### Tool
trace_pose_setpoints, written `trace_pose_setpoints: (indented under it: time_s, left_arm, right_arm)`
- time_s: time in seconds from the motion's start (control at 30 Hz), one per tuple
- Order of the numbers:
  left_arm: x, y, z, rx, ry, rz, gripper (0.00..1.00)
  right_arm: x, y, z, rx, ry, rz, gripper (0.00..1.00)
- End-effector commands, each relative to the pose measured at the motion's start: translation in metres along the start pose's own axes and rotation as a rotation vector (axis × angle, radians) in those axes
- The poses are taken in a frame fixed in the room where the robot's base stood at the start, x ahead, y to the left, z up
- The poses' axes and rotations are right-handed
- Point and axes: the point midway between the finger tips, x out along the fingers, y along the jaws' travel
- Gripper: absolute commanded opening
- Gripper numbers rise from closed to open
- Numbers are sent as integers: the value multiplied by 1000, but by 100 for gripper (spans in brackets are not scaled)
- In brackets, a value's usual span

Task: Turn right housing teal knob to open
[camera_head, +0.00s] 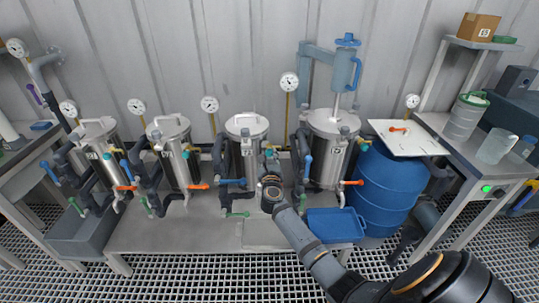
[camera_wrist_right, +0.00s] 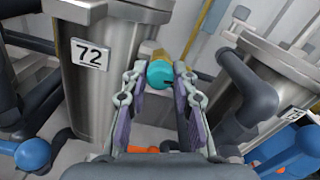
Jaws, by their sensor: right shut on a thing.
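My right gripper (camera_head: 270,163) reaches in from the lower right, beside the third steel housing from the left (camera_head: 246,148). In the right wrist view the gripper's two fingers (camera_wrist_right: 158,84) are shut on a teal knob (camera_wrist_right: 160,73), one on each side. The knob sits on a brass-coloured fitting (camera_wrist_right: 153,50) to the right of the housing labelled 72 (camera_wrist_right: 125,70). In the head view my gripper mostly hides this knob. My left gripper is not in view.
A larger housing (camera_head: 330,160) stands right of my gripper, with a blue tray (camera_head: 335,226) in front and a blue barrel (camera_head: 382,190) beyond. Dark pipes (camera_wrist_right: 248,95) and a blue-handled valve (camera_wrist_right: 296,154) are close to my gripper's right. Two more housings stand left.

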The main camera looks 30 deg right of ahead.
Motion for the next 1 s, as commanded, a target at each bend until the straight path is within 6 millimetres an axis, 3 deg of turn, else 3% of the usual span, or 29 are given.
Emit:
trace_pose_setpoints:
  time_s: [1.0]
  left_arm:
    - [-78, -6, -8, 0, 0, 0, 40]
  right_arm:
    - [0, 1, 1, -935, 2, 3, 0]
